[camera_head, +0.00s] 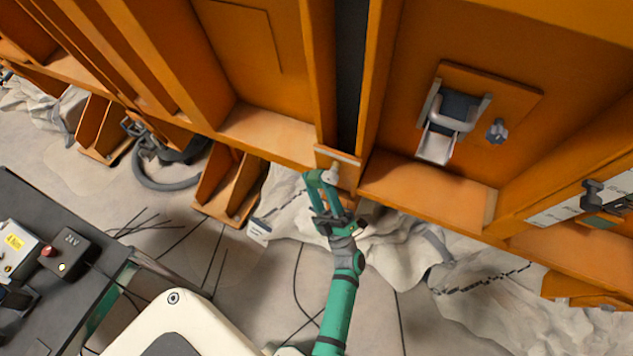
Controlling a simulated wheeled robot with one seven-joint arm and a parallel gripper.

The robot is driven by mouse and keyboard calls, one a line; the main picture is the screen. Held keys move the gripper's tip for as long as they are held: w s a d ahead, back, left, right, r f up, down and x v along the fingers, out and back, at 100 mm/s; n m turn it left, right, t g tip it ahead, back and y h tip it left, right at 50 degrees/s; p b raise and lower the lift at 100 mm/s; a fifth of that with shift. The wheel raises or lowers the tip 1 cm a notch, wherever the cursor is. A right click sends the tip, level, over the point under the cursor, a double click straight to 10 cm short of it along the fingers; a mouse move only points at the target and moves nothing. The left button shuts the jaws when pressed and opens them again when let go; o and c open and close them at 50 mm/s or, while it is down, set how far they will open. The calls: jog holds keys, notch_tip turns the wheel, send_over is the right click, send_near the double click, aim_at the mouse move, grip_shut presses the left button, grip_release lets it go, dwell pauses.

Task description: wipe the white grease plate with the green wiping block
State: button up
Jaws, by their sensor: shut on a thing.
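My green arm reaches up from the bottom middle. My gripper (328,178) is at its end, against a small orange bracket (343,174) at the foot of the dark vertical channel. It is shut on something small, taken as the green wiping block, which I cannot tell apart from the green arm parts. A narrow pale strip (338,154) runs along the bracket's top edge, just above my gripper. I cannot tell whether this is the white grease plate or whether the held thing touches it. A white marked strip (555,212) lies on the orange frame at the far right.
The orange frame (455,188) with deep ribs fills the top. A grey latch (440,130) and a dark knob (497,131) stand out right of the channel. A dark bench (40,325) with boxes is at lower left. Rubble and cables cover the floor below.

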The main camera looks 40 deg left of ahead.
jog(key=shift+w+d, duration=0.2)
jog(key=shift+d, duration=0.8)
jog(key=shift+w+d, duration=0.2)
jog(key=shift+d, duration=0.75)
jog(key=shift+w, duration=0.1)
jog(key=shift+a, duration=0.15)
jog(key=shift+s+a+r, duration=0.1)
jog(key=shift+s+a, duration=0.1)
jog(key=shift+a, duration=0.7)
jog(key=shift+s+a, duration=0.15)
jog(key=shift+a, duration=0.95)
jog(key=shift+c, duration=0.5)
jog(key=shift+c, duration=0.5)
jog(key=shift+s+d+f, duration=0.2)
jog(key=shift+s+d, duration=0.1)
jog(key=shift+s, duration=0.6)
jog(key=shift+s+d+f, duration=0.15)
jog(key=shift+s+d, duration=0.1)
jog(key=shift+s, duration=0.7)
jog(key=shift+s+d+f, duration=0.2)
jog(key=shift+s+d, duration=0.1)
jog(key=shift+s, duration=0.85)
